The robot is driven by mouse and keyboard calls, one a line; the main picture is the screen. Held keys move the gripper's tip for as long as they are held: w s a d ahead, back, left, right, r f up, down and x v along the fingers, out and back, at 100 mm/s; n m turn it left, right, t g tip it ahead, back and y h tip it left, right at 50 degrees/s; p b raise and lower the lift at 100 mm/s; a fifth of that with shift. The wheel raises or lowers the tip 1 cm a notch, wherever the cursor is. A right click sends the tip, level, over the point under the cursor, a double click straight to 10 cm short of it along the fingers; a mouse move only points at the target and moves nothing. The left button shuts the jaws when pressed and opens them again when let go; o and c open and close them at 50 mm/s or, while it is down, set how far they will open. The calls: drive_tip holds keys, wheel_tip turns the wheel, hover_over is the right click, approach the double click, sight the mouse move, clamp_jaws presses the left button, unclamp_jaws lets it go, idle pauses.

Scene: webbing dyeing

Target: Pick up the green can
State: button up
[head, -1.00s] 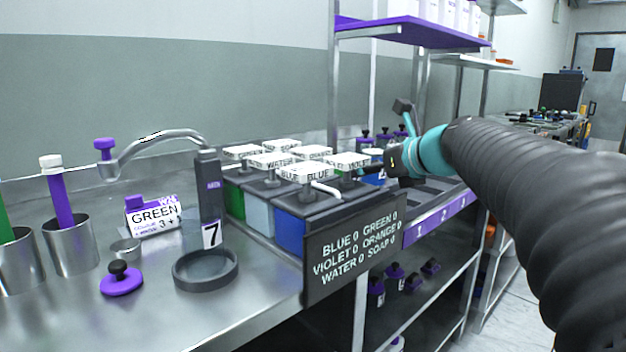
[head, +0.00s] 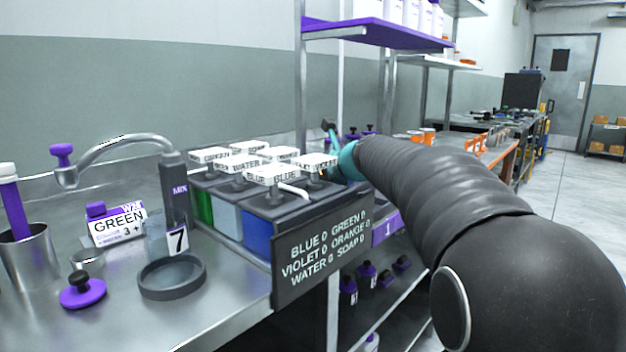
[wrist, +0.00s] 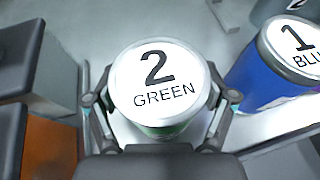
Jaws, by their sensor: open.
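The green can is seen from above in the wrist view. Its round white lid (wrist: 160,82) reads "2 GREEN", and a little green shows on the side below it. My gripper (wrist: 161,98) is open, with one finger on each side of the can. I cannot tell whether the fingers touch it. In the head view my arm reaches behind the dye tanks, and the can and gripper fingers are hidden there.
A blue can (wrist: 275,68) marked "1" stands close to the right of the green can. Dark tank blocks (wrist: 38,60) are at left. In the head view, a sign board (head: 322,250) and labelled tanks (head: 255,215) stand before the arm, with a purple shelf (head: 375,34) above.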

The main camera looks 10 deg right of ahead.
drive_tip(key=shift+w+a+f, duration=0.1)
drive_tip(key=shift+w+f, duration=0.05)
drive_tip(key=shift+w, duration=0.15)
drive_tip(key=c, duration=1.3)
drive_tip(key=shift+c, duration=0.8)
